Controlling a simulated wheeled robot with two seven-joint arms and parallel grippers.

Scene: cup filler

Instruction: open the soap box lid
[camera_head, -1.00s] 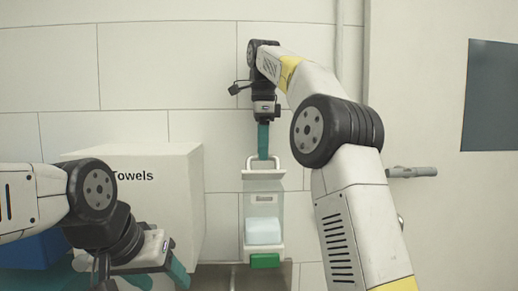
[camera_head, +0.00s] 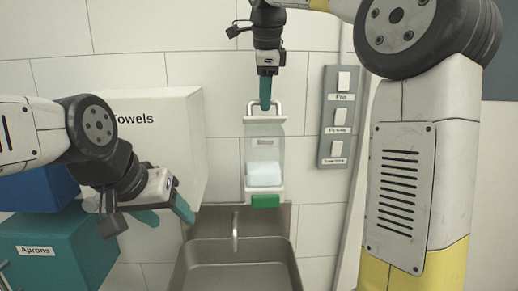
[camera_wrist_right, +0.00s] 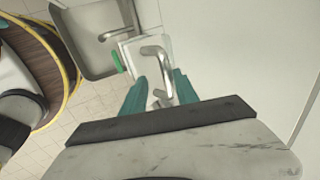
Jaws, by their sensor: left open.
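The soap box (camera_head: 264,152) is a clear case on the wall with a pale soap block inside and a green part (camera_head: 265,201) at its bottom. Its white lid (camera_head: 264,129) is on top and looks closed, with a metal loop handle (camera_head: 282,109). My right gripper (camera_head: 265,105) points down at the handle. In the right wrist view the handle (camera_wrist_right: 157,58) shows between and beyond the spread fingers of the right gripper (camera_wrist_right: 160,92); I cannot tell whether they touch it. My left gripper (camera_head: 166,213) is open and empty, left of the soap box.
A sink (camera_head: 238,252) with a faucet (camera_head: 235,230) is below the soap box. A switch panel (camera_head: 340,115) is on the wall to the right.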

